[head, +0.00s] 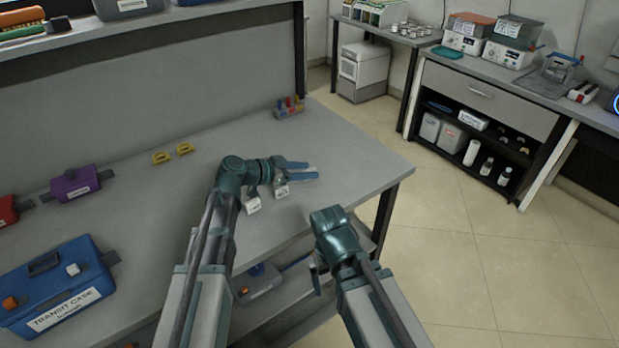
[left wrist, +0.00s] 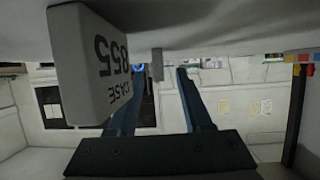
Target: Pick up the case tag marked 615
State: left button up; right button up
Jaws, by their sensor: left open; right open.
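Two small white tags stand near the table's front edge in the head view, one nearer (head: 253,205) and one farther right (head: 281,190); their print is too small to read there. My left gripper (head: 304,170) is open and empty, low over the table just beyond them, pointing right. In the left wrist view, which is upside down, a large pale tag (left wrist: 92,65) reads CASE and what looks like 855; it stands beside the open fingers (left wrist: 160,98). A small grey block (left wrist: 157,65) shows farther off between them. My right gripper (head: 318,272) is open and empty off the table's front edge. I cannot make out 615.
A blue transit case (head: 60,290), a purple box (head: 76,183) and a red box (head: 8,211) stand at left. Two yellow pieces (head: 172,154) lie behind my left arm. A block with coloured pegs (head: 289,108) stands at the back right. The table's right end is clear.

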pick_arm(q)
grip_shut()
dwell(0.5)
